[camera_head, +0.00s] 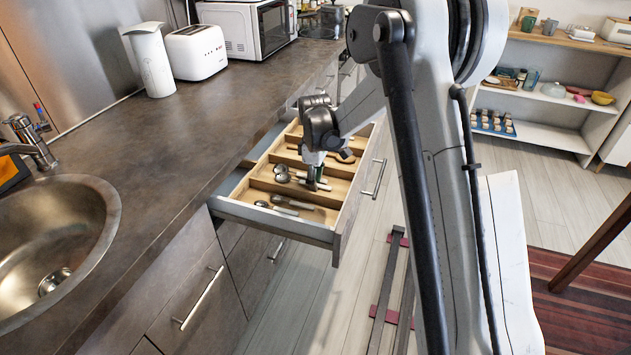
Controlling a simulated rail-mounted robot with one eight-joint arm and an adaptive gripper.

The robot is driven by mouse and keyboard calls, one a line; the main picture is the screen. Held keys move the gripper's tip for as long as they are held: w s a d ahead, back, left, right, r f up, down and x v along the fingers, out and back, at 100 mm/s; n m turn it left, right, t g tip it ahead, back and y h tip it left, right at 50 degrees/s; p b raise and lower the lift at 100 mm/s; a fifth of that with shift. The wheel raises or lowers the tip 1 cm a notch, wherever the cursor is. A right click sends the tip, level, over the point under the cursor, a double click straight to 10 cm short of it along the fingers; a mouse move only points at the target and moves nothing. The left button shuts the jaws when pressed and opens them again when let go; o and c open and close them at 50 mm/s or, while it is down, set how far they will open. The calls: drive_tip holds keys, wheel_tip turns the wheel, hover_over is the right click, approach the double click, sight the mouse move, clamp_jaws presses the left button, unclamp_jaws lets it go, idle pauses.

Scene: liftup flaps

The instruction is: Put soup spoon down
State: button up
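An open drawer (275,230) holds a wooden cutlery tray (238,193) with several compartments. Metal spoons (283,177) lie in a middle compartment, close to the left of my gripper. More spoons (291,203) lie in the nearest compartment. My gripper (314,184) points down into the tray, over the middle compartment at its right side. Its fingertips are small and partly hidden, so I cannot tell whether they are open or hold a spoon. I cannot tell which spoon is the soup spoon.
Wooden-handled utensils (338,154) lie in a farther compartment. Open shelves (550,105) stand at the back right.

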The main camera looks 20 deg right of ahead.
drive_tip(key=shift+d, duration=0.1)
wheel_tip(320, 180, up, 13)
drive_tip(key=p, duration=0.3)
drive_tip(key=s+r+m+t, duration=0.2)
drive_tip(key=s+r, duration=0.5)
drive_tip(key=s+r+m+t, duration=0.1)
drive_tip(key=s+r+m, duration=0.15)
drive_tip(key=s, duration=0.25)
drive_tip(key=s+r+m, duration=0.1)
drive_tip(key=s+r, duration=0.2)
drive_tip(key=s, duration=0.2)
drive_tip(key=s+f+m+t, duration=0.2)
drive_tip(key=s+m+t, duration=0.2)
drive_tip(key=s, duration=1.4)
drive_tip(key=shift+m, duration=0.75)
